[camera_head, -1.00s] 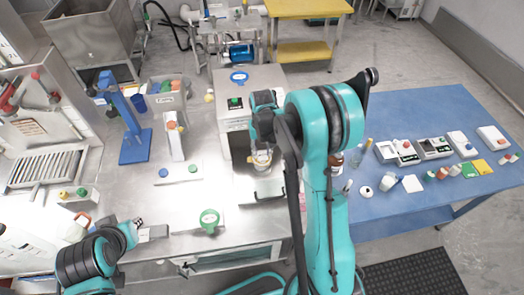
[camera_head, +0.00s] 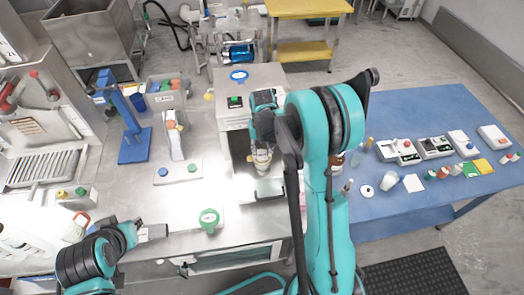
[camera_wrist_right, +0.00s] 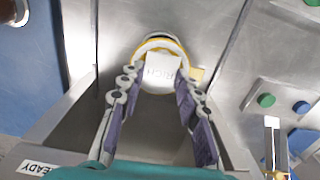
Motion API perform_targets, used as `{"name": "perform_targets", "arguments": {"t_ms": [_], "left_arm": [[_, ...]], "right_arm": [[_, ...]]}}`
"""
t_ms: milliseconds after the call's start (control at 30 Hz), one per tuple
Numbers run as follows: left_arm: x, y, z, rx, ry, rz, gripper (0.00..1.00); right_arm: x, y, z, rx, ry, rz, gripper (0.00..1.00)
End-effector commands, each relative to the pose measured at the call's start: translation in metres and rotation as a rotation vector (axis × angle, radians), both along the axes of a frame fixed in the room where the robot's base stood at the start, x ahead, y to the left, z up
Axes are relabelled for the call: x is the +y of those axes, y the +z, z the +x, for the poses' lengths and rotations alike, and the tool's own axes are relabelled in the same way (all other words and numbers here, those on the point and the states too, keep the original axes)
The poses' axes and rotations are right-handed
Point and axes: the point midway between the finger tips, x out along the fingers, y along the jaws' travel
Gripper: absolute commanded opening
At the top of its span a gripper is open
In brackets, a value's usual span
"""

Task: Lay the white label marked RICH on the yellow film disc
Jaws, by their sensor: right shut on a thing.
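The white label marked RICH (camera_wrist_right: 163,70) is between the fingertips of my right gripper (camera_wrist_right: 160,78) in the right wrist view. The gripper is shut on it. Behind the label is a round thing with a yellow rim, which I take for the yellow film disc (camera_wrist_right: 150,45); the label hides most of its middle. I cannot tell whether label and disc touch. In the head view my right gripper (camera_head: 262,148) is in front of the grey machine, above a small round container (camera_head: 262,163).
The grey machine (camera_head: 251,82) stands close behind my right gripper. A panel with green and blue buttons (camera_head: 178,172) and a green round item (camera_head: 208,219) are on the steel bench. The blue table (camera_head: 430,112) at the right holds scales and several small items.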

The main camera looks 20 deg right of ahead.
Motion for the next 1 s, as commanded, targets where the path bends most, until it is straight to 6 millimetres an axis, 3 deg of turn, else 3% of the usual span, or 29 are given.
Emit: {"name": "perform_targets", "arguments": {"t_ms": [1000], "left_arm": [[0.0000,-0.0097,0.0000,0.000,0.000,0.000,0.19]], "right_arm": [[0.0000,-0.0073,0.0000,0.000,0.000,0.000,0.25]]}}
